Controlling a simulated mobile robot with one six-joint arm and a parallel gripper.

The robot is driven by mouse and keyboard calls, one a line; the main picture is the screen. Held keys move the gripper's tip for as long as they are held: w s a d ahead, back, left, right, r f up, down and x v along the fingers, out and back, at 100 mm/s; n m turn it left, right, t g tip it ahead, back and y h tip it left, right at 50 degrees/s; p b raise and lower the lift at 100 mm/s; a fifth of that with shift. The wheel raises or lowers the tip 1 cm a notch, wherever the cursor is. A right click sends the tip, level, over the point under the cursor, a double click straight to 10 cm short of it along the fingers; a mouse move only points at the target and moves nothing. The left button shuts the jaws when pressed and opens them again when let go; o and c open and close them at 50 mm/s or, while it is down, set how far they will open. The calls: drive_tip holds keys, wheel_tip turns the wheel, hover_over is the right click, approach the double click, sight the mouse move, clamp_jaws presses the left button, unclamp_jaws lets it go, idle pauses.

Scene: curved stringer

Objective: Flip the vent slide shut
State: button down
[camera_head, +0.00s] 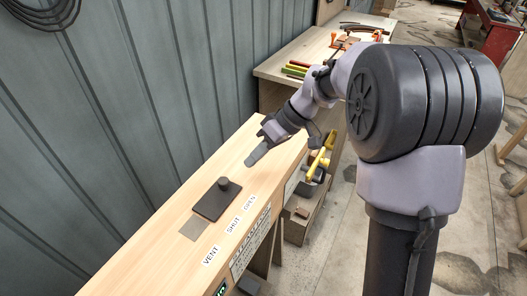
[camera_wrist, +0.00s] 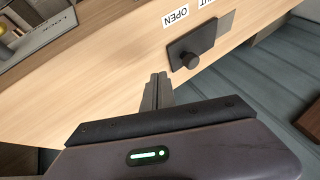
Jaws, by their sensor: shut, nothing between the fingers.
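The vent slide (camera_head: 214,203) is a dark flat plate lying on the wooden bench top, with a round dark knob (camera_head: 224,183) standing on its far end. The knob is beside the OPEN label (camera_head: 249,202); the SHUT label (camera_head: 233,226) is nearer the camera. A grey patch (camera_head: 191,230) shows at the plate's near end. In the wrist view the knob (camera_wrist: 190,60) is just beyond and right of my fingertips. My gripper (camera_head: 252,160) is shut and empty, above the bench on the far side of the knob, apart from it. In the wrist view my gripper (camera_wrist: 158,78) shows its fingers together.
A VENT label (camera_head: 211,255) is near the bench's front edge. A corrugated grey wall (camera_head: 130,110) runs along the back. A yellow-handled tool (camera_head: 319,158) sits on a lower shelf at right. Another bench (camera_head: 275,65) with tools stands farther off. The bench top around the slide is clear.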

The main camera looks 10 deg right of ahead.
sight(239, 185)
drive_tip(key=shift+b+x, duration=0.3)
drive_tip(key=shift+x, duration=0.9)
drive_tip(key=shift+s+a+r+b, duration=0.1)
drive_tip(key=shift+s+a+b, duration=0.15)
drive_tip(key=shift+s+a, duration=0.45)
drive_tip(key=shift+s+a+r+b, duration=0.1)
drive_tip(key=shift+s+a+b, duration=0.1)
drive_tip(key=shift+s+a, duration=0.5)
drive_tip(key=shift+w+a, duration=0.15)
drive_tip(key=shift+w, duration=0.05)
drive_tip(key=s+a+b, duration=0.1)
drive_tip(key=s, duration=0.1)
drive_tip(key=s+a+b, duration=0.1)
drive_tip(key=s+a, duration=0.1)
drive_tip(key=s+a+b, duration=0.1)
drive_tip(key=s, duration=0.1)
drive_tip(key=shift+a+f+b, duration=0.1)
drive_tip(key=shift+a+b, duration=0.2)
drive_tip(key=shift+b, duration=0.05)
drive_tip(key=shift+w, duration=0.1)
